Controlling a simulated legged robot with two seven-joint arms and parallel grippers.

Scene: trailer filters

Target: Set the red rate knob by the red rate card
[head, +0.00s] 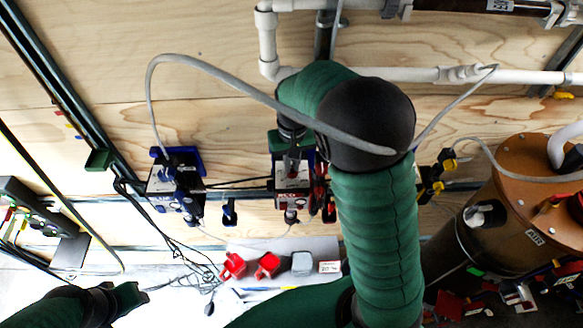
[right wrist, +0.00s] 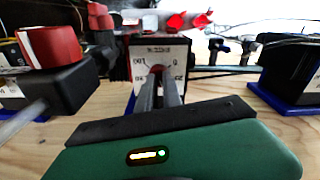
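The white-faced pump (head: 290,185) with a red label stands mid-scene. Its face with dial marks (right wrist: 172,62) shows in the right wrist view. My right gripper (head: 291,160) reaches down to it. In the right wrist view its two fingers (right wrist: 158,88) are close together at the dial's centre, with a narrow gap. A bit of red shows at their tips; the knob is mostly hidden and its setting cannot be read. My left gripper (head: 128,298) is low at left, away from everything.
A blue-based pump (head: 175,180) stands to the left. Red fittings (head: 267,264) and a grey one (head: 302,262) sit on the shelf. A brown tank (head: 530,235) fills the right. White pipes (head: 400,75) run along the top.

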